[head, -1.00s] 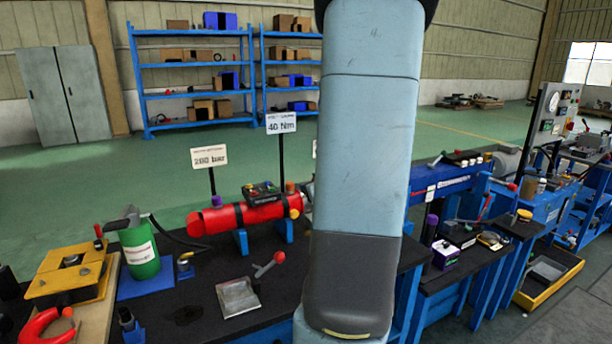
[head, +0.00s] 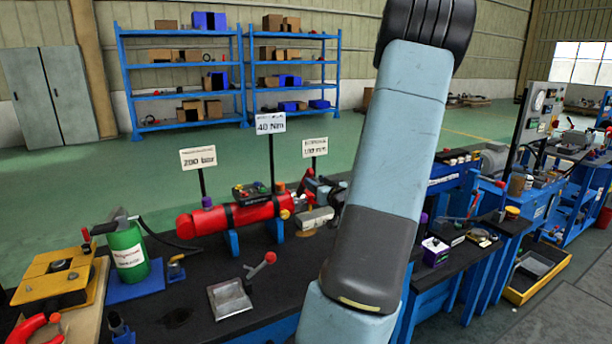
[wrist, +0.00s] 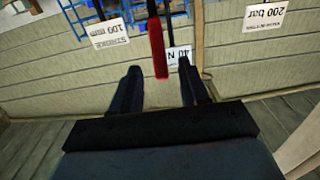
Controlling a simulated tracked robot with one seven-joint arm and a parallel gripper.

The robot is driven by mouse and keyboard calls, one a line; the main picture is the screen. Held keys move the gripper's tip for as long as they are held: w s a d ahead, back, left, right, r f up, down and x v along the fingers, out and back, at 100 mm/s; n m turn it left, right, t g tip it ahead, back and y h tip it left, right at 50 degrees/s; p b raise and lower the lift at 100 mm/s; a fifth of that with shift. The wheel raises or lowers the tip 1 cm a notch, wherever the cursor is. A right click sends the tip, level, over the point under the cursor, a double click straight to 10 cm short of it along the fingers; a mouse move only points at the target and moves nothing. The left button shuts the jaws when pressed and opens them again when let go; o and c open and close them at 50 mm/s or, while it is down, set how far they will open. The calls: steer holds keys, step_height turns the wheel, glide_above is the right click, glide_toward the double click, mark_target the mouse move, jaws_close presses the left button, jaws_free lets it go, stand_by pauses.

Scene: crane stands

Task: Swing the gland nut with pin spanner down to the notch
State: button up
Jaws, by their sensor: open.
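The red cylinder (head: 240,216) lies on blue supports on the dark bench in the head view, with an orange end fitting at its right. I cannot clearly make out the gland nut, its pin spanner or the notch; my arm may cover part of that area.
Signs read 200 bar (head: 198,157), 40 Nm (head: 270,123) and 100 mm (head: 315,147), on posts behind the cylinder. A green bottle (head: 128,250), a red-knobbed lever (head: 262,264) and a metal tray (head: 229,299) stand in front and left. More bench equipment is at right.

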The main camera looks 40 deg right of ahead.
mark_target(306, 174)
steer(key=x, duration=0.8)
jaws_close()
stand_by(0.5)
